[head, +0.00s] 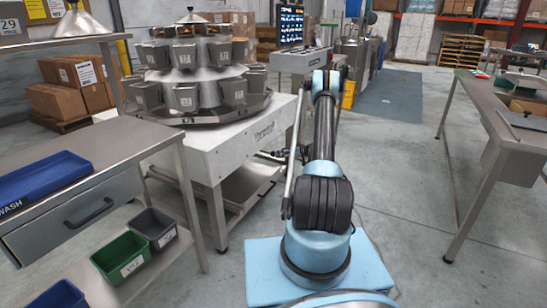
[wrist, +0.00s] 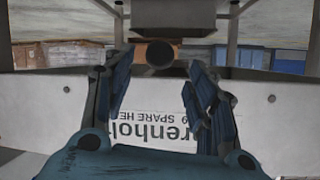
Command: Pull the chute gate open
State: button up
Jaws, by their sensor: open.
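In the wrist view my gripper (wrist: 160,64) is open, with its two blue fingers spread apart and nothing between their pads. A dark round knob or tube end (wrist: 160,53), with an orange piece (wrist: 141,52) beside it, shows in the gap between the fingertips. It may be the handle of the chute gate, but I cannot tell for sure. I cannot tell whether the fingers reach it. In the head view the weigher (head: 195,85), with its ring of grey hoppers, stands on a white frame (head: 230,150). My gripper is not clear there, behind my arm.
A white panel with printed lettering (wrist: 60,115) spans the wrist view behind the fingers. A grey box-shaped part (wrist: 175,15) hangs above. In the head view, a steel bench with a blue tray (head: 40,178) stands left and another bench (head: 500,120) right.

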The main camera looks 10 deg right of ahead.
aim_at(273, 154)
jog(key=x, duration=0.7)
jog(key=shift+w+a+f, duration=0.1)
jog(key=shift+w+a, duration=0.05)
